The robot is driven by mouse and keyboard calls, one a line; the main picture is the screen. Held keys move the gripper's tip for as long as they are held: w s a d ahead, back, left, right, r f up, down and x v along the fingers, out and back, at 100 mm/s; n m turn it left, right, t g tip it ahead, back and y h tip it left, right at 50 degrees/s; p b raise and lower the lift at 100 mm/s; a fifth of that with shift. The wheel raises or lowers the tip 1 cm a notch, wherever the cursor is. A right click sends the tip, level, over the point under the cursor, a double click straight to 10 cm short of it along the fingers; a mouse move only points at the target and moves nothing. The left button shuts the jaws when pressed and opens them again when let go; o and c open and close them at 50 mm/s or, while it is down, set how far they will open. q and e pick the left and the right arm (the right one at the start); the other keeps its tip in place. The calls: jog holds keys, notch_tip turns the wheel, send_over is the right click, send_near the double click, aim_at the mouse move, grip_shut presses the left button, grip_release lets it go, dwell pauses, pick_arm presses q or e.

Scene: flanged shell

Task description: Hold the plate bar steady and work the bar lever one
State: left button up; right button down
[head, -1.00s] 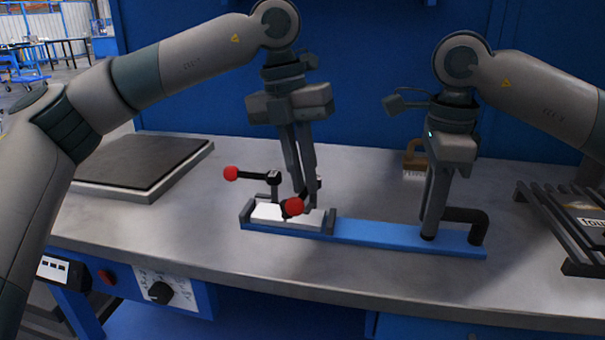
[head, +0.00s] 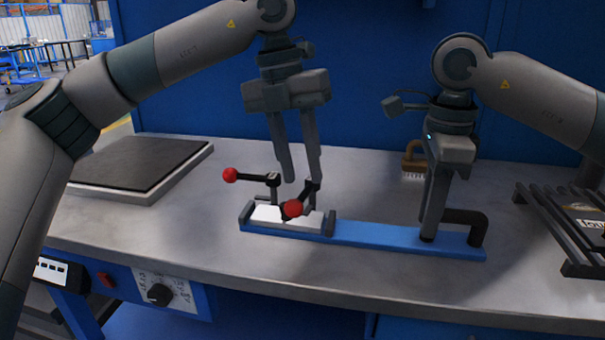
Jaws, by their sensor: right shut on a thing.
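A blue plate (head: 375,236) lies on the bench. At its right end stands a black bent bar handle (head: 477,225). My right gripper (head: 431,236) is shut on the bar handle at its left part. At the plate's left end a white block (head: 266,214) sits between dark end stops. Two black levers with red knobs stand there: one knob (head: 230,175) points left, the other (head: 292,208) points toward the front over the block. My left gripper (head: 302,180) is open, its fingertips just above the front-pointing lever's pivot, with nothing between them. Which lever is number one cannot be told.
A dark-topped flat pad (head: 140,165) lies at the left of the bench. A brush (head: 413,163) stands at the back. A dark rack (head: 565,225) is at the right. The front strip of the bench is clear.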

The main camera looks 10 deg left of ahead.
pick_arm(q)
notch_tip(320, 180, up, 10)
jog(key=a, duration=0.2)
jog(key=shift+w+f, duration=0.15)
jog(key=shift+f, duration=0.05)
pick_arm(e)
jog(key=c, duration=1.5)
grip_release()
jog(key=shift+r, duration=0.1)
notch_tip(320, 180, up, 12)
jog(key=shift+f, duration=0.1)
